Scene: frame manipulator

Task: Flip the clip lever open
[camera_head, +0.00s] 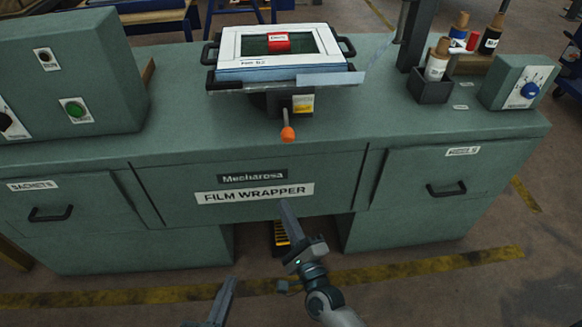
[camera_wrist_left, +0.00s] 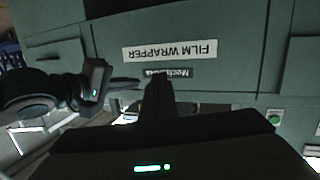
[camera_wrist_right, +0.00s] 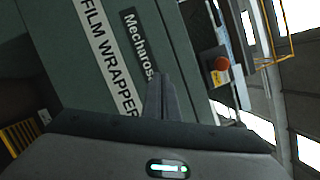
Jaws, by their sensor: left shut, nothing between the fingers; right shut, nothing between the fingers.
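A lever with an orange knob (camera_head: 287,134) hangs from the dark mount under the white frame (camera_head: 230,46) on the bench. The knob also shows in the right wrist view (camera_wrist_right: 221,63). A red labelled piece (camera_head: 278,42) sits inside the frame's dark opening; I cannot tell which part is the clip lever. My right gripper (camera_head: 286,210) is shut and empty, in front of the bench below the knob and apart from it. My left gripper (camera_head: 228,286) is shut and empty, lower and further left, partly cut off by the bottom edge.
The green bench front (camera_head: 250,192) carries a FILM WRAPPER label. A control box with a green button (camera_head: 75,108) stands at the left. A blue-knob box (camera_head: 520,88) and several bottles stand at the right. The bench top around the lever is clear.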

